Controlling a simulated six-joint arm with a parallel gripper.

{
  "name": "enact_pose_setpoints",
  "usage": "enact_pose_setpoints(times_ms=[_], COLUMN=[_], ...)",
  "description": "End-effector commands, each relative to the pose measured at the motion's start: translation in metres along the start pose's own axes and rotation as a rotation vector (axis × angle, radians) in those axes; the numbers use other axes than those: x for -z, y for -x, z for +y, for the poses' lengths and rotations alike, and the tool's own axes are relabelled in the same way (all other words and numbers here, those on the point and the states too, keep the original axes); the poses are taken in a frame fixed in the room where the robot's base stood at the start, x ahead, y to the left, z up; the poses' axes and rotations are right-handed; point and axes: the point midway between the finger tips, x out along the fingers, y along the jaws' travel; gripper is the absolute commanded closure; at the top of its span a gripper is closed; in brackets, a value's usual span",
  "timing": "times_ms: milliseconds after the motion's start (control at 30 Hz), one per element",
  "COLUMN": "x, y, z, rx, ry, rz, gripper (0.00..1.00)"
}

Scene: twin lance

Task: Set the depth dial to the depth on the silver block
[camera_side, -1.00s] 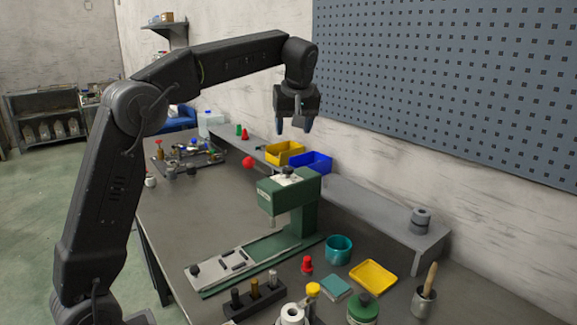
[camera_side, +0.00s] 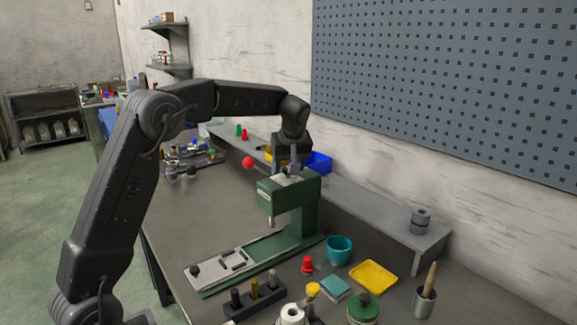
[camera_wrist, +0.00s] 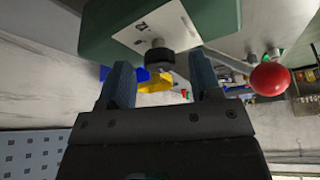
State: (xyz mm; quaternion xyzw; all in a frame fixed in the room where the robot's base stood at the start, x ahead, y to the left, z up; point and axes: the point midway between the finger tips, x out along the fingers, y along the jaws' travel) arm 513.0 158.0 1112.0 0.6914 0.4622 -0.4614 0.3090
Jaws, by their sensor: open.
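The green press (camera_side: 300,208) stands on the bench with its head towards the left. A white plate (camera_wrist: 176,24) with numerals lies on the head, and a dark knob (camera_wrist: 160,60), apparently the depth dial, sits on it. My gripper (camera_side: 289,172) is right over the press head, pointing down. In the wrist view the two blue-grey fingers (camera_wrist: 162,78) are apart, with the knob between and just beyond their tips; contact cannot be told. The dial's setting cannot be read. I cannot make out a silver block or a depth marked on one.
A red ball-ended lever (camera_side: 249,162) sticks out left of the press head. A blue bin (camera_side: 319,163) stands on the grey ledge (camera_side: 375,212) behind. A teal cup (camera_side: 339,249), yellow tray (camera_side: 373,276) and dark peg holder (camera_side: 255,300) stand in front.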

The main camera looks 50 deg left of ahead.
Motion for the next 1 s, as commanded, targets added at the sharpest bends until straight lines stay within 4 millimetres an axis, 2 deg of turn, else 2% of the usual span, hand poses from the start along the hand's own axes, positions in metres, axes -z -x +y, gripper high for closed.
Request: enact_pose_setpoints(times_ms=[367,867,1000], x=[0.0000,-0.0001,0.0000], y=[-0.0052,-0.0048,-0.0047], z=[-0.0002,-0.0002,-0.0003], rx=[0.000,0.000,-0.002], ry=[0.000,0.000,-0.004], rz=[0.000,0.000,0.000], gripper=[0.43,0.90,0.90])
